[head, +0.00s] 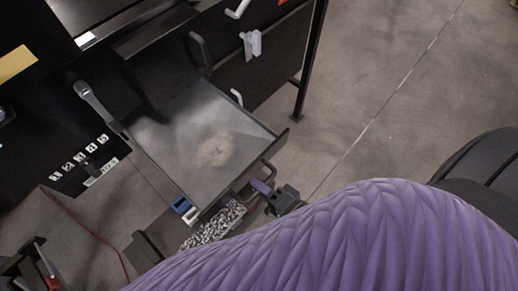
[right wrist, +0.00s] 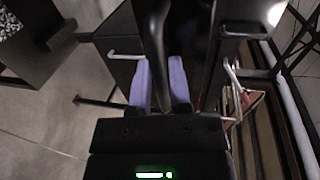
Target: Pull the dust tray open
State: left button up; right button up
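The dust tray (head: 180,147) is a flat grey metal tray with a patch of pale dust (head: 214,150) on it. It sticks well out from the black machine in the head view. Its dark bar handle (head: 270,167) is on the front edge, at the lower right. My right gripper (head: 262,187) is at this handle. In the right wrist view, the two purple fingers of my right gripper (right wrist: 161,88) stand on either side of a dark bar (right wrist: 158,45), close against it. My left gripper is in neither view.
A bin of small metal pieces (head: 213,226) sits below the tray's front corner. A black panel with white hooks (head: 252,44) stands behind the tray, beside a dark post (head: 311,60). A red cable (head: 95,235) lies at left. The concrete floor (head: 400,80) at right is clear.

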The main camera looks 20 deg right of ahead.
jog(key=o, duration=0.3)
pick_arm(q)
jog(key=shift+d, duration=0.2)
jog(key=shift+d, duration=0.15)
pick_arm(e)
jog(key=shift+s, duration=0.1)
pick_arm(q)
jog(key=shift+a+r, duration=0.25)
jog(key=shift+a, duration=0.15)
pick_arm(e)
jog(key=v, duration=0.9)
jog(key=shift+s+d, duration=0.2)
jog(key=shift+s, duration=0.1)
